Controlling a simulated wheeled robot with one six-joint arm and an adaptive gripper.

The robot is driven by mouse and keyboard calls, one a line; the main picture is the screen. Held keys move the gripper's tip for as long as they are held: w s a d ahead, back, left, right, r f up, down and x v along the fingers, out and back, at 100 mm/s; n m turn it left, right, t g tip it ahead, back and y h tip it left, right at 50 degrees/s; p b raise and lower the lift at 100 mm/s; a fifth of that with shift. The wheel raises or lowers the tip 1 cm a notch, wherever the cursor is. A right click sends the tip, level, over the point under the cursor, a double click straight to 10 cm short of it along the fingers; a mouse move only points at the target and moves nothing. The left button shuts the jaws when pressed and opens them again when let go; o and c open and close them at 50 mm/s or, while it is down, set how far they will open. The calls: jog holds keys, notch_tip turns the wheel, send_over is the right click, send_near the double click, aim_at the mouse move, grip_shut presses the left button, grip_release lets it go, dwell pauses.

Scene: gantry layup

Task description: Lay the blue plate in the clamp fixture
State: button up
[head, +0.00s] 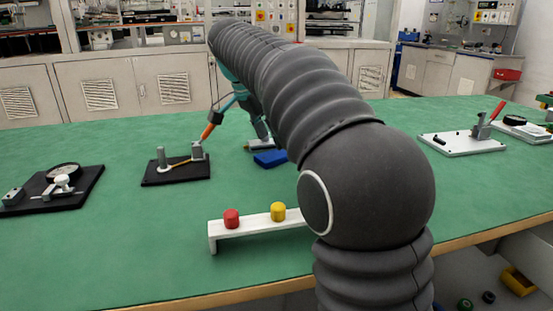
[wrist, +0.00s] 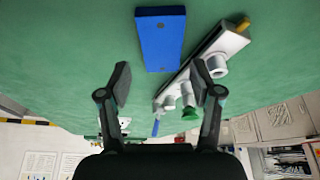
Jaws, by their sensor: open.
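The blue plate (head: 270,158) lies flat on the green table, partly hidden behind my arm in the head view. In the wrist view the blue plate (wrist: 161,40) shows whole, beyond my fingertips. My gripper (wrist: 162,78) is open and empty, its two fingers apart; the plate lies outside them. In the head view my arm hides most of the gripper. A white base with a grey clamp and red handle (head: 463,143), which looks like the clamp fixture, stands at the right of the table. No plate shows on it.
A white device with cylinders and a green knob (wrist: 205,68) lies close beside the plate. A white rail (head: 250,222) with red and yellow caps is in front. Black-based devices (head: 178,175) (head: 80,187) stand left. Green table is open between the arm and the right fixture.

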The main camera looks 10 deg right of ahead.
aim_at(277, 154)
jog(key=x, duration=0.4)
jog(key=shift+a+f, duration=0.15)
jog(key=shift+f, duration=0.1)
jog(key=shift+w, duration=0.1)
jog(key=c, duration=1.2)
jog(key=shift+r, duration=0.55)
jog(key=r, duration=0.3)
jog(key=shift+d+r, duration=0.25)
jog(key=shift+r, duration=0.1)
jog(key=s+d+r, duration=0.4)
jog(key=d+r, duration=0.2)
jog(key=d, duration=0.4)
jog(key=shift+s+r+p, duration=0.15)
jog(key=shift+s+p, duration=0.25)
jog(key=shift+p, duration=0.05)
